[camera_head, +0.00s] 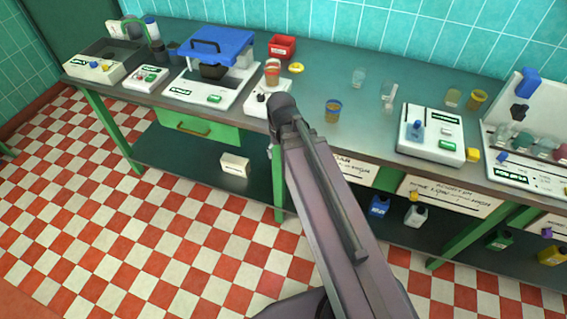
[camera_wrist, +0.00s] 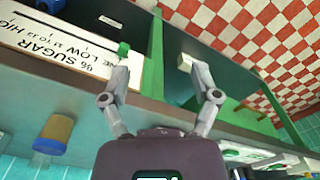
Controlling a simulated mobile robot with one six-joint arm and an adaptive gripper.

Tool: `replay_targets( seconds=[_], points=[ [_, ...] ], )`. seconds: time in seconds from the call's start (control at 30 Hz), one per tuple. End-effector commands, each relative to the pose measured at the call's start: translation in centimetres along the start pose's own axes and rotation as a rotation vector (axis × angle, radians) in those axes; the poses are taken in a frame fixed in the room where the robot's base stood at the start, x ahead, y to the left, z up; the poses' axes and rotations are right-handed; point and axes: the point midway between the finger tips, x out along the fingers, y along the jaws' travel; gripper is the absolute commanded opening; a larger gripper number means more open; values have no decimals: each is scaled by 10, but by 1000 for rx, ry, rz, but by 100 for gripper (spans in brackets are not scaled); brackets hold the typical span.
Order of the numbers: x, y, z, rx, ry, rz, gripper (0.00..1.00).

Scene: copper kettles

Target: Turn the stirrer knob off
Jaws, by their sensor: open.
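A small white unit (camera_head: 256,104) with a dark knob on its front stands at the counter's front edge in the head view, with a red-brown filled beaker (camera_head: 272,73) on it. It looks like the stirrer, but I cannot read a label. My arm's end covers its right side. In the wrist view my gripper (camera_wrist: 160,75) has its two fingers spread wide with nothing between them. It is over the counter's front edge, with the lower shelf and floor beyond. The fingers are hidden in the head view. I cannot tell the knob's setting.
A white unit with a blue lid (camera_head: 221,45) stands left, a red bin (camera_head: 282,46) behind. Another white unit (camera_head: 430,132) stands right. A white box (camera_head: 235,165) lies on the lower shelf.

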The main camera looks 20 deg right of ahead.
Motion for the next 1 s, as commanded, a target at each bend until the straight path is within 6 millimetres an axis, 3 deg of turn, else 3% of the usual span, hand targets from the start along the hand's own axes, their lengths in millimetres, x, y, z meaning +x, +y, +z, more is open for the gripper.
replay_targets(
  seconds=[0.3,1.0],
  points=[
    [12,2,21,-67,0,0,79],
    [12,2,22,-73,0,0,79]
  ],
)
